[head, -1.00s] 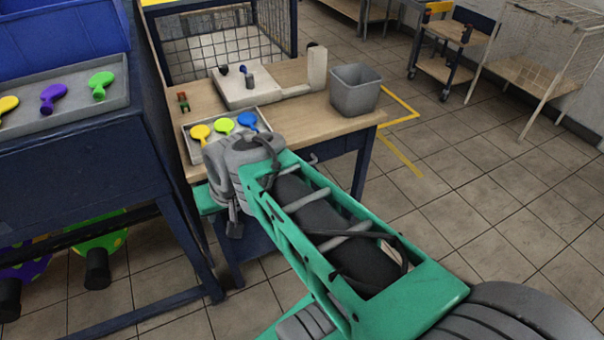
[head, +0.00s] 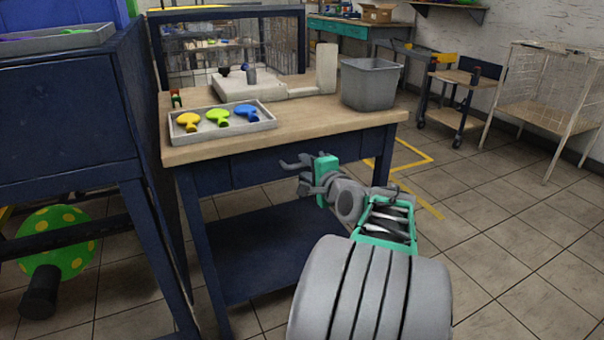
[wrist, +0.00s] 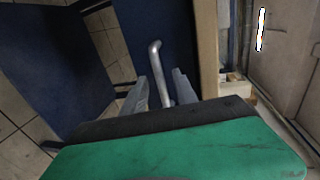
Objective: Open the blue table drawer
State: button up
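The blue drawer (head: 245,165) sits under the wooden top of the table (head: 300,125), and its front looks flush with the table frame. In the wrist view the drawer front (wrist: 115,45) is a dark blue panel with a bent metal handle (wrist: 155,62). My gripper (head: 293,174) is at the drawer front in the head view. In the wrist view its two fingers (wrist: 161,80) are apart, with the handle between them in the picture. I cannot tell whether either finger touches the handle. In the head view the gripper hides the handle.
A blue workbench (head: 65,120) stands close on the left. The floor to the right is clear near the table.

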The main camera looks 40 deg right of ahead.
jog(key=shift+x, duration=1.5)
jog(key=shift+c, duration=0.4)
grip_shut()
